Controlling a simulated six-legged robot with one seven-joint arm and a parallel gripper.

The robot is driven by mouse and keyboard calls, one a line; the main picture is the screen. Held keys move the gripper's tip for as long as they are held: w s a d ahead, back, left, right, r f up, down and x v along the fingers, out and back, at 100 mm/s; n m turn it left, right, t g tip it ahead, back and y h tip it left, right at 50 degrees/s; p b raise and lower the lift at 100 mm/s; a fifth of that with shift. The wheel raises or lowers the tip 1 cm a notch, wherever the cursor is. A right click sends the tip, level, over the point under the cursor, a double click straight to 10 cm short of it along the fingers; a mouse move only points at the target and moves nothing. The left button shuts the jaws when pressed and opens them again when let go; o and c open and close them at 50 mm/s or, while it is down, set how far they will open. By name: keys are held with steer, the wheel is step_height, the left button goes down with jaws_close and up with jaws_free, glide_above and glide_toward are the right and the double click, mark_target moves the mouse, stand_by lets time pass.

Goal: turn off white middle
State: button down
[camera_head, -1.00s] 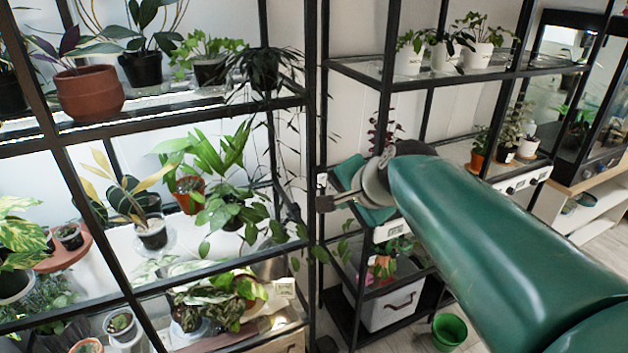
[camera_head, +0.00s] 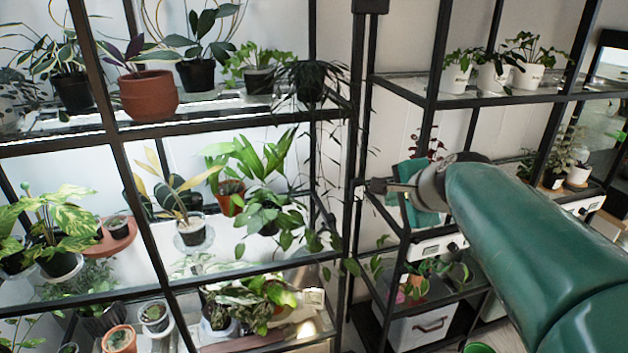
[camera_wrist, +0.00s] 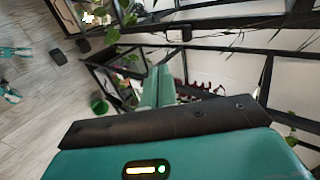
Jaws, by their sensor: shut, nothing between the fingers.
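Which part the task calls white middle is not clear. A white panel with a dark knob (camera_head: 434,247) is on the right unit below my gripper. A small pale box (camera_head: 314,297) sits at the lower shelf of the left unit.
The left shelf unit (camera_head: 230,122) holds several potted plants. Trailing leaves hang close to the post. White pots (camera_head: 494,78) stand on the upper right shelf, and a white bin (camera_head: 432,325) is below. Another knobbed white panel (camera_head: 582,207) is farther right.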

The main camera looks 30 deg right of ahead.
mark_target(360, 192)
steer(key=x, duration=0.4)
steer(key=w+r+x, duration=0.1)
steer(key=x, duration=0.6)
steer(key=shift+w+d+r, duration=0.1)
steer(key=shift+w+d, duration=0.1)
steer(key=shift+w, duration=0.3)
steer(key=shift+w+d, duration=0.15)
steer(key=shift+w, duration=0.25)
steer(key=shift+r, duration=0.1)
steer(key=shift+w+d, duration=0.1)
steer(key=shift+w, duration=0.2)
steer(key=shift+r, duration=0.15)
steer(key=shift+r, duration=0.75)
steer(key=shift+s, duration=0.15)
